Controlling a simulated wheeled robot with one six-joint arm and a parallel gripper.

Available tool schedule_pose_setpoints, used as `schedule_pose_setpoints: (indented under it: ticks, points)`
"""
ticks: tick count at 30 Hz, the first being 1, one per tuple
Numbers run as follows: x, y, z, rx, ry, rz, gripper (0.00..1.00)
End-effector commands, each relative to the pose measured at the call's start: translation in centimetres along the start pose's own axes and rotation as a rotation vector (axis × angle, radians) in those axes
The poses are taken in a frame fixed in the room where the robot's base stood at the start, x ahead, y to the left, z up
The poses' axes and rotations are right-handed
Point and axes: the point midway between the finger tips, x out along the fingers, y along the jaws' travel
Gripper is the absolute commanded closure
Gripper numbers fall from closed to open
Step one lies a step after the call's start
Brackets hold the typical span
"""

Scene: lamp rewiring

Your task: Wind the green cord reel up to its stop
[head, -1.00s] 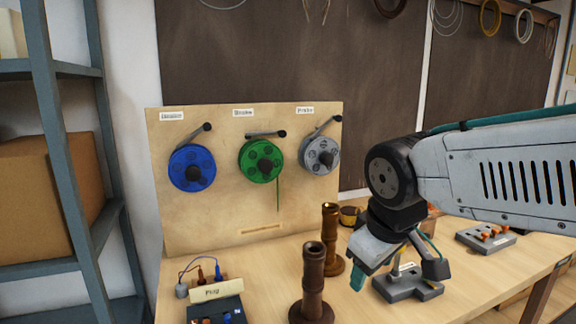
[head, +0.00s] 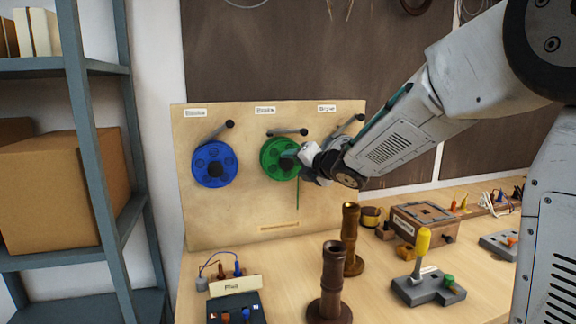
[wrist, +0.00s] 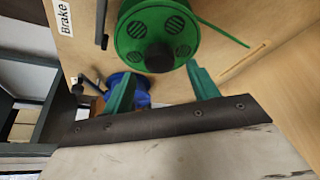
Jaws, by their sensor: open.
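The green cord reel (head: 271,160) is mounted on the upright wooden board (head: 235,225), between a blue reel (head: 214,166) and a grey reel that my arm mostly hides. A crank arm with a black knob (head: 304,132) sits above the green reel. Green cord (head: 298,192) hangs down from its right side. My gripper (head: 290,156) is at the right side of the green reel in the head view. In the wrist view, its open teal fingers (wrist: 158,75) point toward the green reel (wrist: 140,35) and its black hub (wrist: 159,57), with nothing between them. Contact cannot be told.
Two turned wooden posts (head: 331,280) stand on the bench before the board. A plug block (head: 236,287), a grey fixture with a yellow-handled tool (head: 423,242) and a wooden box (head: 424,222) also stand there. A blue shelf unit (head: 82,150) is at left.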

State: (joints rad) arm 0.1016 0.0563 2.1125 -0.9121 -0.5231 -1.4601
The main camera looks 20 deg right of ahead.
Motion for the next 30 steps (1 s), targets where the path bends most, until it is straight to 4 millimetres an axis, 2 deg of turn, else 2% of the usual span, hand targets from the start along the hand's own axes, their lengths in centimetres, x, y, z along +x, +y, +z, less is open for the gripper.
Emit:
schedule_pose_setpoints:
  ticks: [3,9,19,20,24,30]
  points:
    - [2.1,0.0,-0.1,0.002,0.002,0.0,0.41]
    - [4.2,0.0,0.0,0.003,0.0,0.0,0.41]
    - [4.7,0.0,0.0,0.002,-0.001,-0.001,0.41]
    - [4.7,0.0,0.0,0.002,-0.001,-0.001,0.46]
    - [4.7,0.0,0.0,0.003,-0.001,-0.001,0.85]
    - [4.6,0.0,0.0,0.007,-0.001,0.0,0.86]
